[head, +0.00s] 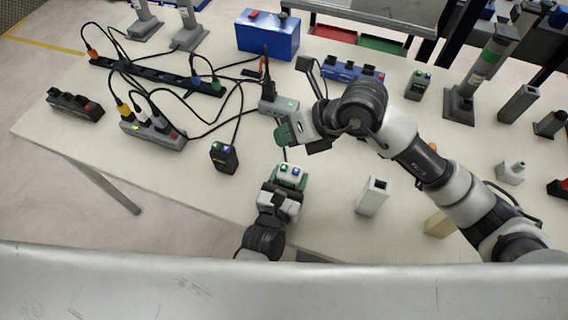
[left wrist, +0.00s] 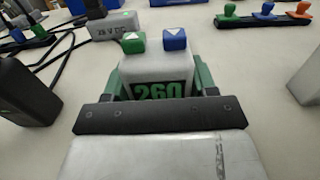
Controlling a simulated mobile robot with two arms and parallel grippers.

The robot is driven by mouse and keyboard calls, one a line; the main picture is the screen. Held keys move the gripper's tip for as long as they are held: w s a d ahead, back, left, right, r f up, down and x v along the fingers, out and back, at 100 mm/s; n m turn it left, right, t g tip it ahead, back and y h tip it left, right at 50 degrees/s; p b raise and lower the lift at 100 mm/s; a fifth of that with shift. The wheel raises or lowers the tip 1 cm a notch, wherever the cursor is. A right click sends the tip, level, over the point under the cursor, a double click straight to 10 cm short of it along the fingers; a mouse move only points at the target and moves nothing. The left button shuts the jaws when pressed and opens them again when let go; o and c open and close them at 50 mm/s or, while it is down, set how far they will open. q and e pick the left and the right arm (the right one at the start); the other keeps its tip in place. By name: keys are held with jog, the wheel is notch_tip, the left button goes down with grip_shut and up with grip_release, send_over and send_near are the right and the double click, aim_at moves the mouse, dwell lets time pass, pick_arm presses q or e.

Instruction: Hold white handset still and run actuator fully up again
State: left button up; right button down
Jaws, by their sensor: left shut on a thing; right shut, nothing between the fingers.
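The white handset (head: 291,172) has a green and a blue arrow button on top. In the left wrist view the handset (left wrist: 158,68) is marked 260 and sits upright between green fingers. My left gripper (head: 287,182) is shut on it near the table's front edge. My right gripper (head: 283,134) is shut and empty, above and apart from the handset, near a grey supply box (head: 279,105). A grey column with a green band (head: 486,62) stands at the back right; I cannot tell whether it is the actuator.
A dark handset (head: 224,157) stands left of the white one. Power strips (head: 155,76) and loose cables cover the left of the table (head: 190,190). A blue box (head: 268,36) stands at the back. A hollow grey block (head: 373,196) stands to the right.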

aim_at(286, 165)
jog(key=shift+f, duration=3.35)
jog(key=shift+f, duration=0.4)
jog(key=shift+f, duration=0.5)
jog(key=shift+r, duration=0.1)
dwell(2.9)
jog(key=shift+r, duration=0.8)
jog(key=shift+r, duration=0.1)
